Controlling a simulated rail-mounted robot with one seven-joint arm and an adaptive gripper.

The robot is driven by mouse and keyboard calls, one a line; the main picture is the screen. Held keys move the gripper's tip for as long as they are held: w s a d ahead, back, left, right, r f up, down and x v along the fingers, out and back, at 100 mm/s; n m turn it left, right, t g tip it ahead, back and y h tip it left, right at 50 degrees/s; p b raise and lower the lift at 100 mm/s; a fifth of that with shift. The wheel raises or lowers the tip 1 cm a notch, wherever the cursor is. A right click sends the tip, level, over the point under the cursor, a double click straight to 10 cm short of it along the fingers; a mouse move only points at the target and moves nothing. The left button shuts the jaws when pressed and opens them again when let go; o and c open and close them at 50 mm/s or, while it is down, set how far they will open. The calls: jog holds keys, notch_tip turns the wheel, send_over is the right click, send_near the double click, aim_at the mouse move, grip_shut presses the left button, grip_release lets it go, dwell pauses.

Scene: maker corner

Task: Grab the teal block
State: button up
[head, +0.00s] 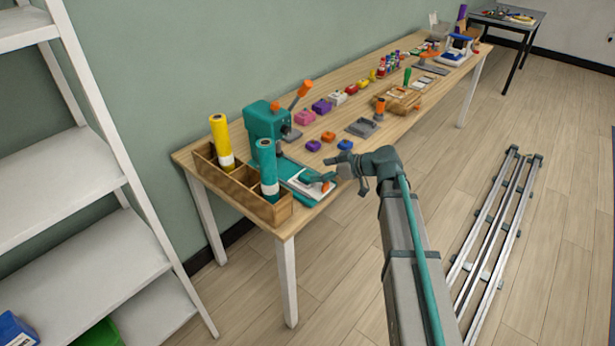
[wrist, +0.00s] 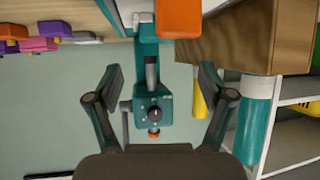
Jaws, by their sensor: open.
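A small teal block (head: 311,177) appears to lie on a white plate (head: 322,191) at the near left end of the workbench, in front of a teal press (head: 262,122). My gripper (head: 334,172) is just right of the block in the head view and partly overlaps it, so I cannot tell whether they touch. In the wrist view my gripper (wrist: 160,76) has its two fingers wide apart with nothing held. The press (wrist: 152,104) shows between and beyond them. I cannot make out the teal block for certain in the wrist view.
A wooden box (head: 238,187) left of the plate holds a yellow roll (head: 220,137) and a teal roll (head: 267,168). A blue block (head: 345,144), an orange block (head: 328,136) and a purple block (head: 313,145) lie behind my gripper. A white shelf (head: 75,165) stands at left.

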aim_at(308, 174)
jog(key=shift+p+x, duration=0.75)
jog(key=shift+x, duration=2.45)
jog(key=shift+w+d, duration=0.15)
jog(key=c, duration=1.4)
